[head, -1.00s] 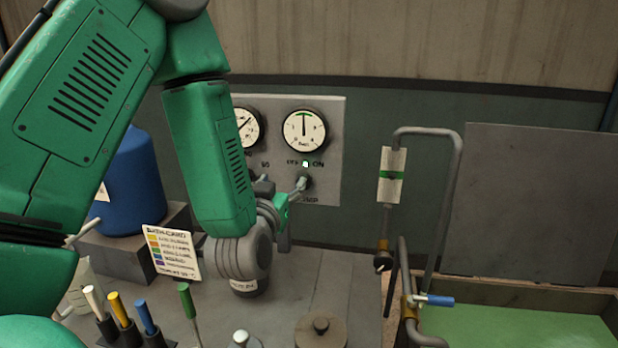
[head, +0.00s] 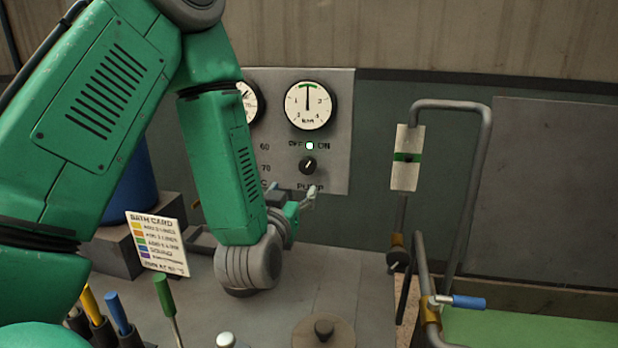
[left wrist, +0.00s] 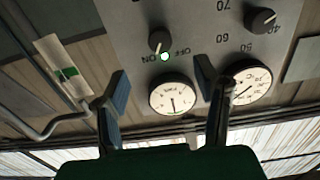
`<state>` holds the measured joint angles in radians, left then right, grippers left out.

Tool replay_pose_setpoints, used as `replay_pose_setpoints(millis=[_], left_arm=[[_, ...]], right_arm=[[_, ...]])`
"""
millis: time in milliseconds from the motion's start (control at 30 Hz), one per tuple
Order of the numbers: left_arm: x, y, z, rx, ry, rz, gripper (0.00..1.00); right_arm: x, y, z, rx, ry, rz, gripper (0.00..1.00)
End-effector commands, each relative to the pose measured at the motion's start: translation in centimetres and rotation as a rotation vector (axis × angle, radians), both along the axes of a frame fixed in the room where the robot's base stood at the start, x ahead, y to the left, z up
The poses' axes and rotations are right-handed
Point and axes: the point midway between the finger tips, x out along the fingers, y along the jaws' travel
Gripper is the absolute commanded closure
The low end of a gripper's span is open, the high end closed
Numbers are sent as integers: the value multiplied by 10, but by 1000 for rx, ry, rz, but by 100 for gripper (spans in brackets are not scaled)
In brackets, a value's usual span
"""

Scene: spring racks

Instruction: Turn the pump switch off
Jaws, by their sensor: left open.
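The pump switch (head: 308,165) is a dark round knob on the grey wall panel, under the OFF and ON labels. Its pale mark points up and slightly right, toward ON. A small lamp (head: 309,146) above it glows green-white. The knob also shows in the left wrist view (left wrist: 160,41), which sees the panel upside down. My left gripper (head: 292,191) is open and empty, just below the knob in the head view, apart from it. In the left wrist view its two fingers (left wrist: 160,85) stand wide apart with the pressure gauge between them. My right gripper is not in view.
The pressure gauge (head: 308,105) sits above the switch. A second knob (left wrist: 260,21) and dial (left wrist: 250,85) are beside it, partly hidden by my arm in the head view. A bath card (head: 157,243) and colored-handled rods stand lower left. Pipes (head: 476,170) rise at right.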

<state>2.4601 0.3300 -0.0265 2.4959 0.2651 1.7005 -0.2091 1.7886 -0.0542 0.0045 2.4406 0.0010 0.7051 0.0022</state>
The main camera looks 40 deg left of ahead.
Motion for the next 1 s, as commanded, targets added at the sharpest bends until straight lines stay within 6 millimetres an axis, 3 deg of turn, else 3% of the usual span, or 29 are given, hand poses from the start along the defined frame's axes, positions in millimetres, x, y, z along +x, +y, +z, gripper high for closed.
replay_pose_setpoints(millis=[167,600,800,1000], left_arm=[[15,8,3,1,-3,1,44],[94,52,2,1,-3,2,44],[114,63,1,0,-1,0,44],[120,65,1,2,-1,-1,44]], right_arm=[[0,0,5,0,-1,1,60],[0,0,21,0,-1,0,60],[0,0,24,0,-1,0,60],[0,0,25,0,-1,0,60]])
